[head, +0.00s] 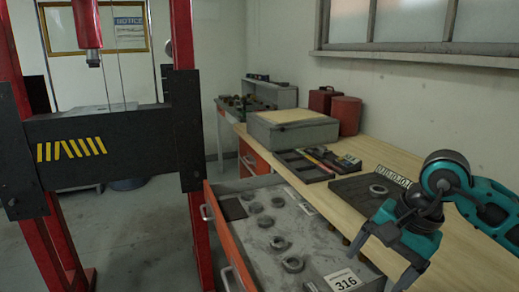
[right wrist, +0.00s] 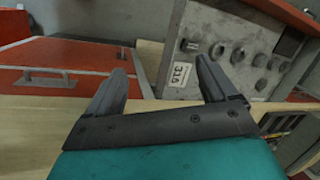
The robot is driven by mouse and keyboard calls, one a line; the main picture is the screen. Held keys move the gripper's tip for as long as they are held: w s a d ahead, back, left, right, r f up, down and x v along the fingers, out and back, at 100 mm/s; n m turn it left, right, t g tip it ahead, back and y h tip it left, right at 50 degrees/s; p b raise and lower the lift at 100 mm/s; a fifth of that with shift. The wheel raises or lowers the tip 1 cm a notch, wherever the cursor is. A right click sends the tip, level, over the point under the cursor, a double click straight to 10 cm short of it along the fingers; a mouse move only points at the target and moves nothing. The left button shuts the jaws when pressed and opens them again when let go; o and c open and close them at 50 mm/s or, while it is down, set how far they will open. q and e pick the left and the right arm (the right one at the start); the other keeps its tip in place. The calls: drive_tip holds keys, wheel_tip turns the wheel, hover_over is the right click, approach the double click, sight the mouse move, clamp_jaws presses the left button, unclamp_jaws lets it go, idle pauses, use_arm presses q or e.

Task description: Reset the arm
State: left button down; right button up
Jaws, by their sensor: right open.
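My right arm is teal and comes in from the right in the head view, above the wooden workbench (head: 465,256). Its gripper (head: 376,268) points down near the bench's front edge, beside the open drawer. In the right wrist view the two dark fingers of the right gripper (right wrist: 163,66) stand wide apart with nothing between them. My left gripper is in neither view. No gate valve can be made out.
An open drawer (head: 243,238) labelled 316 holds several round metal parts. A dark mat with a ring (head: 378,190), a grey box (head: 290,135) and a red canister (head: 346,116) are on the bench. A red press frame (head: 185,140) stands left. Floor between is clear.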

drive_tip(key=s+a+r+m+y, duration=0.1)
drive_tip(key=s+a+m+y, duration=0.1)
drive_tip(key=a+m+y, duration=0.6)
drive_tip(key=s+a+r+m+y, duration=0.1)
drive_tip(key=s+a+m+y, duration=0.2)
drive_tip(key=a+m+y, duration=0.6)
drive_tip(key=w+d+f+m+t+h, duration=0.25)
drive_tip(key=f+m+t+h, duration=0.4)
drive_tip(key=m, duration=0.75)
drive_tip(key=w+d+f+m+t+h, duration=0.2)
drive_tip(key=d+f+m+t+h, duration=0.15)
drive_tip(key=m+t, duration=0.75)
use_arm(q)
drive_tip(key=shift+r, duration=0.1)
use_arm(e)
drive_tip(key=s+d+f+m+g+h, duration=0.2)
drive_tip(key=s+f+m+g+h, duration=0.2)
drive_tip(key=f+m, duration=0.4)
drive_tip(key=s+d+f+m+g+h, duration=0.2)
drive_tip(key=s+f+m+g+h, duration=0.1)
drive_tip(key=s+f+m, duration=0.4)
wheel_tip(320, 180, down, 5)
drive_tip(key=m+g, duration=0.1)
drive_tip(key=m, duration=0.1)
drive_tip(key=shift+s+d+r+m+g+h, duration=0.15)
drive_tip(key=shift+s+m+g+h, duration=0.15)
drive_tip(key=shift+g+h, duration=0.1)
